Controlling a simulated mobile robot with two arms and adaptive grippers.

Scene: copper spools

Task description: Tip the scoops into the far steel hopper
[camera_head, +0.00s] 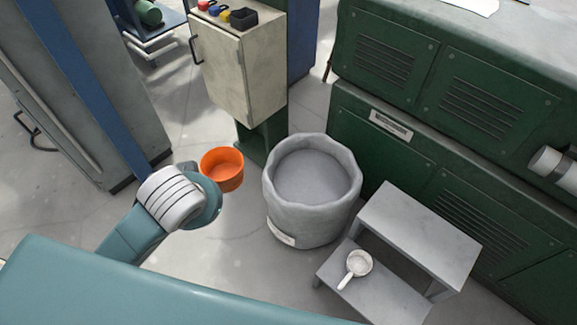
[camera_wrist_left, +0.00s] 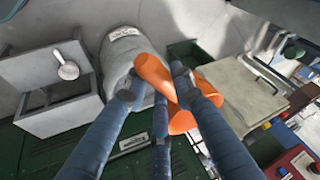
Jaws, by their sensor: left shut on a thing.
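An orange scoop (camera_head: 224,178) with a round, open cup is held out by my left arm in the head view, left of a grey sack. In the left wrist view the orange scoop (camera_wrist_left: 152,72) sits between the three fingers of my left gripper (camera_wrist_left: 160,90), shut on it. The head view hides these fingers behind my wrist. The cup's inside looks orange, with no clear load visible. A white scoop (camera_head: 357,264) lies on the lower step of a grey step stool; it also shows in the left wrist view (camera_wrist_left: 67,68). I cannot make out a steel hopper. My right gripper is out of view.
The open grey sack (camera_head: 275,215) of grey powder stands on the floor beside the step stool (camera_head: 430,235). A green louvred machine (camera_head: 400,140) borders the right. A beige cabinet (camera_head: 225,75) stands behind, and a grey cabinet (camera_head: 70,110) at left. Floor around the sack's left is clear.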

